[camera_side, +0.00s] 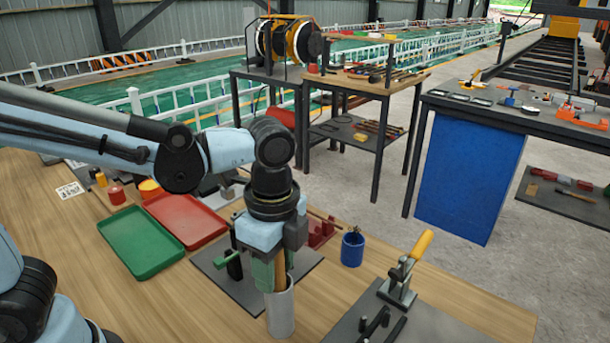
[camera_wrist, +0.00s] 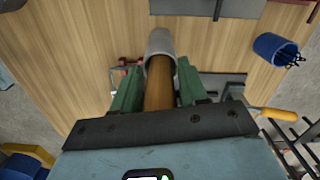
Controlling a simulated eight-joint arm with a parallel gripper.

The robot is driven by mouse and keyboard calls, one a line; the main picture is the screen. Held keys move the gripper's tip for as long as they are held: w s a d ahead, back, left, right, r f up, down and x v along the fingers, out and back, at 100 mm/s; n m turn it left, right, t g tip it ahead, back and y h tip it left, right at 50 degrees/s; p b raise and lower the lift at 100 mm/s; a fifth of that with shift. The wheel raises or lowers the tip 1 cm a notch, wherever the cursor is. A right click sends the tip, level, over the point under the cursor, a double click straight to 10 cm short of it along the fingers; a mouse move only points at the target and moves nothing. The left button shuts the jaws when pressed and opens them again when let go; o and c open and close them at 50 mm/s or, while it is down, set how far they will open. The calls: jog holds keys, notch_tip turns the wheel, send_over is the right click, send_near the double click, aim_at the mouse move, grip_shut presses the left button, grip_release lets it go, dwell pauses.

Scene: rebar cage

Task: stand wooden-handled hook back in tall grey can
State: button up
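The wooden-handled hook shows its brown handle (camera_side: 281,268) upright between my gripper's green fingers. In the wrist view the handle (camera_wrist: 158,95) runs from between the fingers into the mouth of the tall grey can (camera_wrist: 160,43). The grey can (camera_side: 280,309) stands upright on the wooden table, right below my gripper (camera_side: 275,278). My gripper points down and looks shut on the handle, with its fingertips at about the can's rim. The hook's metal end is hidden, and I cannot see how deep it sits in the can.
A blue cup (camera_side: 352,249) stands to the right of my gripper. A toggle clamp with a yellow handle (camera_side: 421,244) is on a dark plate at the front right. Green (camera_side: 141,241) and red (camera_side: 187,218) trays lie to the left. Bare tabletop lies front left.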

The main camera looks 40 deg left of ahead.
jog(key=shift+o, duration=0.9)
jog(key=shift+r, duration=0.15)
jog(key=r, duration=1.2)
jog(key=shift+d, duration=0.2)
jog(key=w+a+f+n+t, duration=0.1)
jog(key=w+a+f, duration=0.3)
jog(key=w, duration=0.1)
jog(key=s+a+f+n+t, duration=0.4)
jog(key=a+f+n+t, duration=0.2)
jog(key=a+n, duration=0.4)
jog(key=n, duration=0.4)
jog(key=shift+s+f+n, duration=0.2)
jog(key=shift+f+n, duration=0.15)
jog(key=shift+n, duration=0.05)
